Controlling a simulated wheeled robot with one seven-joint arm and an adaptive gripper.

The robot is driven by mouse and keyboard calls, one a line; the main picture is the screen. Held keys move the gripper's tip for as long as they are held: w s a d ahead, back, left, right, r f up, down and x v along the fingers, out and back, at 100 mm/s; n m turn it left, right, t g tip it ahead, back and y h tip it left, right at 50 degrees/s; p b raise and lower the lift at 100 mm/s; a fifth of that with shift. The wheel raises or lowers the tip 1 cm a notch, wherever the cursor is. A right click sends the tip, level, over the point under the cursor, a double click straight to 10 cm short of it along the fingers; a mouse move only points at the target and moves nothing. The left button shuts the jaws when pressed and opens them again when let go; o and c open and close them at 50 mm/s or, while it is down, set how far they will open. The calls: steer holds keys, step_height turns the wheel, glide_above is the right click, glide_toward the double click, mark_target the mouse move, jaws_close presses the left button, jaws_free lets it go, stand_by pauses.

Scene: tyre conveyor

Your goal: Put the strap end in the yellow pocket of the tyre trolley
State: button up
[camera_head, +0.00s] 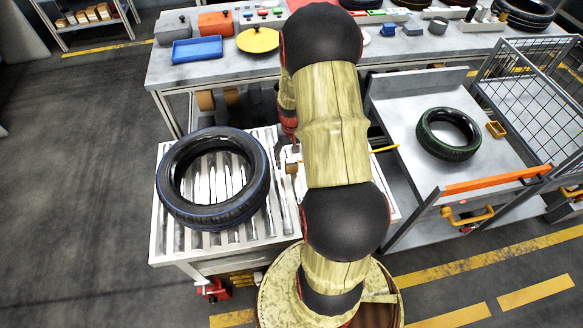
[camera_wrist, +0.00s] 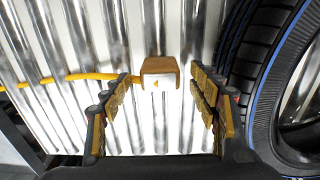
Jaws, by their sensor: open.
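The strap end is a tan block (camera_wrist: 160,67) with a pale label, lying on the metal rollers in the wrist view. A yellow strap (camera_wrist: 62,78) runs left near it; in the head view a piece of it (camera_head: 384,149) shows right of my arm. My gripper (camera_wrist: 161,84) is open, its two padded fingers on either side of the block in the picture, with gaps showing. I cannot tell its height above the block.
A large blue-lined tyre (camera_head: 213,180) lies on the roller conveyor (camera_head: 164,240), close to my gripper's right finger in the wrist view. A cluttered workbench (camera_head: 165,70) stands behind. Floor at left is clear.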

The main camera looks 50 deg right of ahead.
step_height(320, 180, down, 2)
steer(key=shift+f, duration=0.1)
steer(key=shift+c, duration=0.3)
steer(key=c, duration=1.4)
